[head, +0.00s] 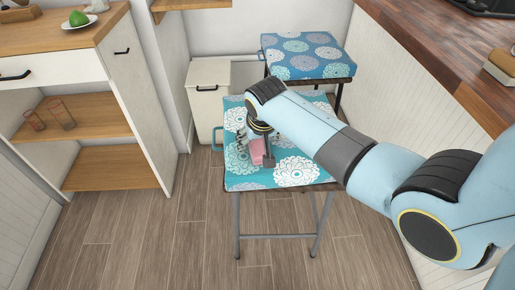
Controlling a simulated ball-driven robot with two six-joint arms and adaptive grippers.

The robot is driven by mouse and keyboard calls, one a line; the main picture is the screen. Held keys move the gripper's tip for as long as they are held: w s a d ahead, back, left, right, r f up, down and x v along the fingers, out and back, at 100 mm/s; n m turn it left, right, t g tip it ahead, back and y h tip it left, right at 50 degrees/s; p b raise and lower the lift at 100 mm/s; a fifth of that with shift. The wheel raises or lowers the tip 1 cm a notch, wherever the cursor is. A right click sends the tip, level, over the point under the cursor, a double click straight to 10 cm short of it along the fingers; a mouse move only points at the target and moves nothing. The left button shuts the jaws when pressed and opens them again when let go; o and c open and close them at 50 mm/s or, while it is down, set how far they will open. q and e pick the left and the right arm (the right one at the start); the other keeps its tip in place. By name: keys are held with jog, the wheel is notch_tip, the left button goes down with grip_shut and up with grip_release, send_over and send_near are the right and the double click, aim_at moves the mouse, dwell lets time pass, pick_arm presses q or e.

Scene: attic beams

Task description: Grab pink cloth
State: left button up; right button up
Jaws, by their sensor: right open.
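The pink cloth (257,148) is a small pink patch on the teal, flower-patterned seat of the nearer chair (240,178). My right arm reaches in from the right, and my right gripper (258,152) points down over the seat at the cloth. Its jaws are open, with the cloth at or between the fingertips. The wrist and fingers hide part of the cloth, and I cannot tell if they touch it. My left gripper is not in view.
A second chair (305,55) with a blue patterned seat stands behind. A white bin (207,92) is behind left. A wooden shelf unit (95,115) with glasses is at left, and a wooden counter (430,40) at right. The front floor is clear.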

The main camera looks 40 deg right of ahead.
jog(key=shift+f, duration=0.25)
dwell(0.6)
jog(key=c, duration=1.1)
